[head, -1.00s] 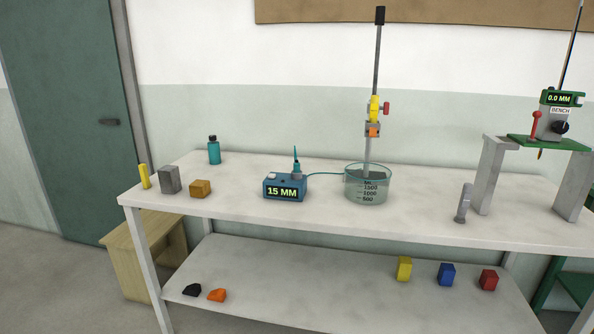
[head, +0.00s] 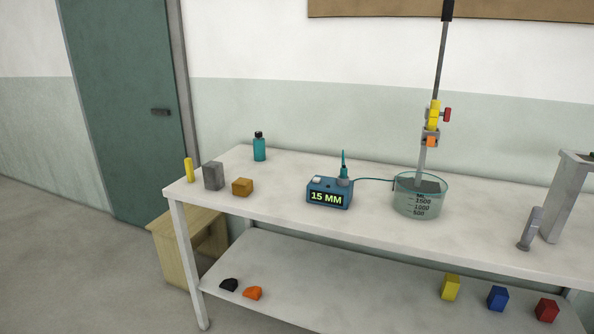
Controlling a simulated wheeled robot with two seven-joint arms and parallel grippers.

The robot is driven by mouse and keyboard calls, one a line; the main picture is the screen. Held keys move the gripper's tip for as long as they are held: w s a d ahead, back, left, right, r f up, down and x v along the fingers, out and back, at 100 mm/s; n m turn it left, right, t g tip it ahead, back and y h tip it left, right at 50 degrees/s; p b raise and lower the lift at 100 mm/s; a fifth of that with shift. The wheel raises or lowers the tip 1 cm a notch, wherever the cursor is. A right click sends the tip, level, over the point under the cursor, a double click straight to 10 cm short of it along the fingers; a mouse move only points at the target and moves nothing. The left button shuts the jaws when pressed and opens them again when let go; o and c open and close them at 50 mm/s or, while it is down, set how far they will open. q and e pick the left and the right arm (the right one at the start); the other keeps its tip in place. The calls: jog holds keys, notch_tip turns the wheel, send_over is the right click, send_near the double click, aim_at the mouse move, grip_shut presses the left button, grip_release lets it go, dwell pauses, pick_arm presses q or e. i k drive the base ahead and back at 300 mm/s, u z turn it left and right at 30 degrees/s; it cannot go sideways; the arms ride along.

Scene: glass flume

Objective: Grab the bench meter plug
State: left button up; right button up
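A blue meter box (head: 330,194) with a lit display reading 15 MM stands on the white bench top. A teal plug (head: 344,170) with a thin pointed tip stands upright at the right of its top. A thin teal cable (head: 375,180) runs from beside the plug to the glass beaker (head: 420,197) on the right. Neither of my grippers shows in the head view.
The white bench (head: 290,222) also carries a teal bottle (head: 259,147), a grey block (head: 213,176), a wooden block (head: 242,187) and a yellow piece (head: 189,170). A rod with a yellow clamp (head: 433,115) rises from the beaker. Coloured blocks lie on the lower shelf (head: 350,280).

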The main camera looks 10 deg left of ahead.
aim_at(343, 173)
jog(key=u, duration=0.6)
jog(key=i, duration=0.8)
jog(key=u, duration=0.25)
